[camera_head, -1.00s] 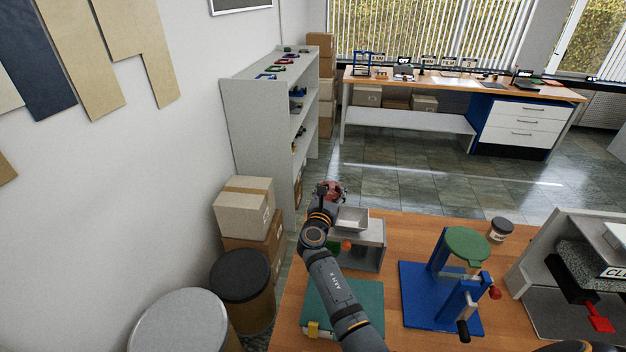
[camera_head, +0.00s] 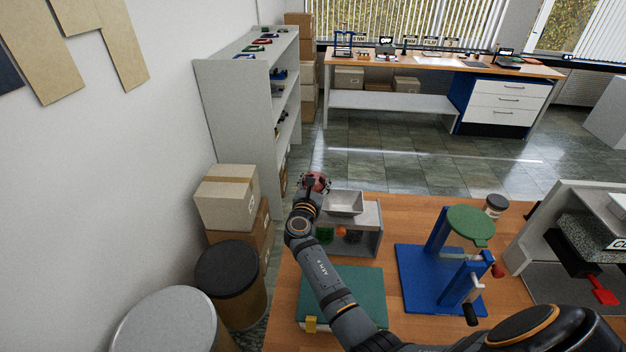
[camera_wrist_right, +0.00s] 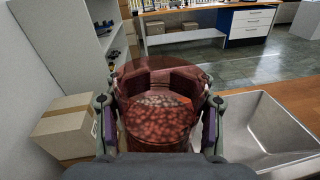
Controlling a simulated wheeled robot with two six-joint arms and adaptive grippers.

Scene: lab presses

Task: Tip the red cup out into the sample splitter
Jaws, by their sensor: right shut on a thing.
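The red cup (camera_head: 316,182) is translucent and holds reddish granules, seen through its wall in the right wrist view (camera_wrist_right: 160,125). My right gripper (camera_head: 309,184) is shut on it, one finger on each side, and the cup looks roughly upright. The sample splitter (camera_head: 372,236) is a grey box with an open metal hopper (camera_head: 346,203) on top. The hopper also shows in the right wrist view (camera_wrist_right: 270,130), to the right of the cup and apart from it. It looks empty. My left gripper is out of view.
A green container (camera_head: 324,235) and an orange thing (camera_head: 341,232) sit in the splitter's opening. A blue press stand (camera_head: 420,280), a lidded jar (camera_head: 495,205) and a grey machine (camera_head: 545,230) stand right. Cardboard boxes (camera_head: 226,200) stand left.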

